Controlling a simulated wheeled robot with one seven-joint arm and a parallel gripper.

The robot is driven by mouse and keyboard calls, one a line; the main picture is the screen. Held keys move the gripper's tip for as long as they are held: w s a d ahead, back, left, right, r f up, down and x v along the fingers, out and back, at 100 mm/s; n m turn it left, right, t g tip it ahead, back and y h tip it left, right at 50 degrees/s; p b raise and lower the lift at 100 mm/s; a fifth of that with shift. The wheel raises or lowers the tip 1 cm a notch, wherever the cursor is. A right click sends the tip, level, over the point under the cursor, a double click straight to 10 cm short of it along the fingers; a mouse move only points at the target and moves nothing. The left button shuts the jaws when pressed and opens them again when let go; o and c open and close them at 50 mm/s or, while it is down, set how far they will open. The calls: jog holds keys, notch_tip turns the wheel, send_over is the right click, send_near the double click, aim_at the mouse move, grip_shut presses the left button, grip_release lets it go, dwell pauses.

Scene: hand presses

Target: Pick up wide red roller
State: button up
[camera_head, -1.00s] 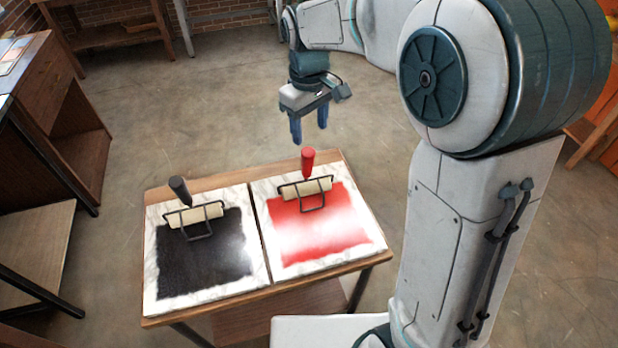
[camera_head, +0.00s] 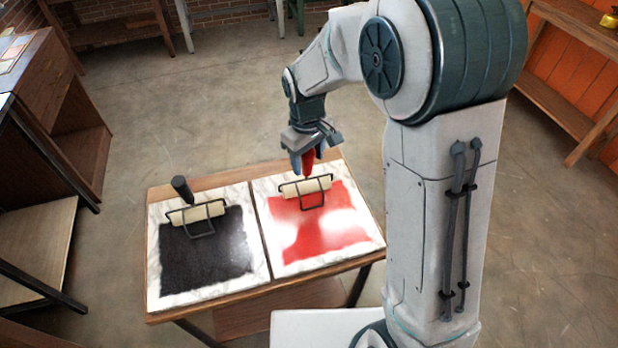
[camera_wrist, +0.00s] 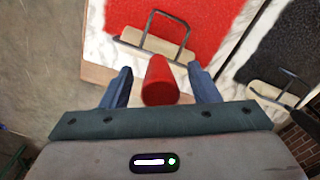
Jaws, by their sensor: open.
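The red roller (camera_head: 305,186) has a red handle, a cream cylinder and a dark wire frame. It rests on the right marble slab, at the far edge of the red ink, with its handle pointing up. My gripper (camera_head: 306,168) is over the handle, pointing down, with its blue fingers on either side of it. In the wrist view the red handle (camera_wrist: 159,82) stands between the two open fingers of my gripper (camera_wrist: 158,80), with gaps visible on both sides.
A black-handled roller (camera_head: 196,212) lies on the left marble slab (camera_head: 155,270) with black ink. Both slabs sit on a small wooden table (camera_head: 300,276). A wooden desk (camera_head: 75,130) stands at the left and an orange-backed shelf (camera_head: 570,70) at the right.

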jog(key=c, duration=1)
jog(key=shift+r, duration=0.2)
